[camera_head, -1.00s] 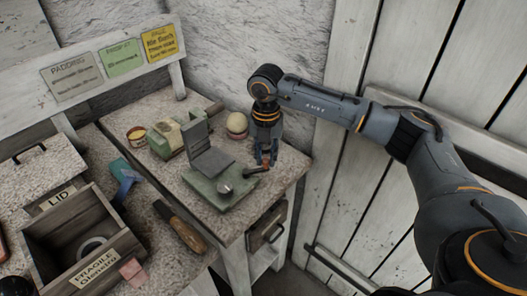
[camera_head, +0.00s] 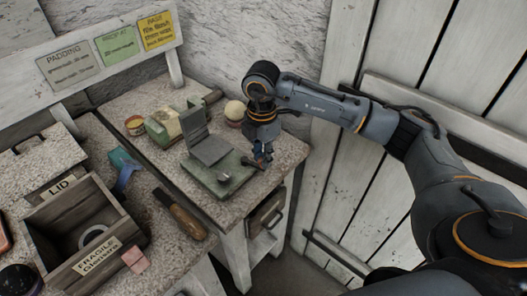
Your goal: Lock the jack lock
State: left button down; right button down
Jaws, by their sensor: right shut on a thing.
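The jack is a green base (camera_head: 215,187) with a grey hinged plate (camera_head: 210,149) at its back left, standing on the right-hand bench. A round metal knob (camera_head: 222,177) sits on the base. A short dark lever (camera_head: 250,163) sticks out at the right side of the base. My right gripper (camera_head: 262,159) points down at the base's right edge, shut on the lever's outer end; its fingertips are small and partly hidden. My left gripper is not in view.
A pale sphere (camera_head: 235,110) and a green-and-cream block (camera_head: 165,127) stand behind the jack. A wooden-handled tool (camera_head: 181,214) lies at the front left. An open wooden crate (camera_head: 80,225) stands at the left. The wall is close behind.

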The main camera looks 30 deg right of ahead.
aim_at(261, 160)
jog(key=shift+s+a, duration=0.1)
jog(key=shift+a, duration=0.05)
dwell(0.4)
jog(key=c, duration=1.2)
grip_release()
jog(key=shift+o, duration=0.2)
jog(key=shift+r, duration=0.1)
notch_tip(261, 160, up, 12)
